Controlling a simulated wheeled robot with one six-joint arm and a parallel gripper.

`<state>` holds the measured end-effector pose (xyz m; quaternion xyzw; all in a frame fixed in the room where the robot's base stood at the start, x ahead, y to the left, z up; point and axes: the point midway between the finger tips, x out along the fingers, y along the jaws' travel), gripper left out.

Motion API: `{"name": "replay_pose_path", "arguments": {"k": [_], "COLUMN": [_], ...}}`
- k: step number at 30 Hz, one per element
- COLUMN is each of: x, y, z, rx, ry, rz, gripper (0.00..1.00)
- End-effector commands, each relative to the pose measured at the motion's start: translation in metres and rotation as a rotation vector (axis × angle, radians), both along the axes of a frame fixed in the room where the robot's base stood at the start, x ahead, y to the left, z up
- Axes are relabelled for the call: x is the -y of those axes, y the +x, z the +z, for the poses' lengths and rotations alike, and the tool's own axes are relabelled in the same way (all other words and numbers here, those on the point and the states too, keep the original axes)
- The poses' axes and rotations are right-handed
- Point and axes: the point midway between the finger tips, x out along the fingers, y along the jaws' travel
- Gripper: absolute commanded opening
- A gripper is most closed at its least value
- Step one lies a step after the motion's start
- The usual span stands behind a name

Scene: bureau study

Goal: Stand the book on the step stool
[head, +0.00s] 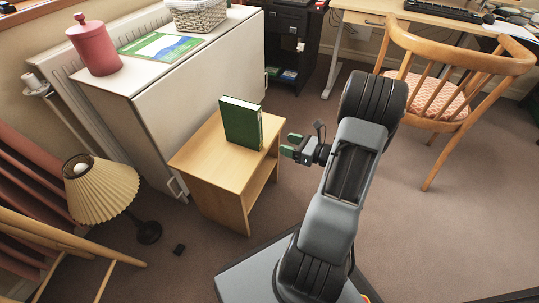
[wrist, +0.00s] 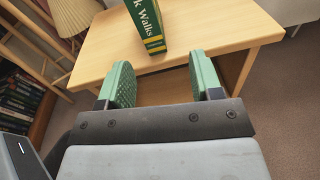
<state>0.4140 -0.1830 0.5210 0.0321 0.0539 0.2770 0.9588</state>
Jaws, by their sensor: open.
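The green book (head: 241,121) stands upright on the wooden step stool (head: 200,158), near the middle of its top. In the wrist view the book's spine (wrist: 148,22) faces me, with part of its title and yellow bands showing; its upper part is cut off. The step stool (wrist: 205,35) also shows there, with its front edge beyond my fingertips. My gripper (head: 291,145) is open and empty, to the right of the book and apart from it. Its two green fingers (wrist: 161,78) are spread in the wrist view.
A white cabinet (head: 200,80) with a red canister (head: 94,45) and a basket (head: 198,16) stands behind the stool. A lamp (head: 101,189) is at left. A wooden chair (head: 455,70) stands at right. Carpet (head: 430,230) is clear at lower right.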

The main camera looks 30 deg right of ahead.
Motion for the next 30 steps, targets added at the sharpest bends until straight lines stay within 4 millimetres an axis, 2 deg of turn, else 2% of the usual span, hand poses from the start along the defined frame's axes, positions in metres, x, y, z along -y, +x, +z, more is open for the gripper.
{"name": "replay_pose_path", "arguments": {"k": [2, 6, 8, 11, 14, 17, 21, 24, 26, 27, 30], "x": [-0.001, 0.0, -0.001, -0.008, -0.025, -0.049, -0.096, -0.128, -0.144, -0.153, -0.17], "y": [0.021, 0.059, 0.068, 0.067, 0.053, 0.028, -0.018, -0.049, -0.066, -0.076, -0.094], "z": [0.007, 0.029, 0.041, 0.061, 0.076, 0.087, 0.093, 0.095, 0.096, 0.097, 0.099], "rx": [-0.128, -0.415, -0.514, -0.627, -0.697, -0.741, -0.8, -0.824, -0.832, 0.809, 0.738], "ry": [0.035, 0.248, 0.406, 0.72, 1.07, 1.436, 1.922, 2.182, 2.292, -2.273, -2.157], "rz": [-0.087, -0.418, -0.597, -0.883, -1.135, -1.362, -1.651, -1.836, -1.936, 1.931, 1.866], "gripper": [0.59, 0.59, 0.59, 0.59, 0.59, 0.59, 0.59, 0.59, 0.59, 0.59, 0.59]}}
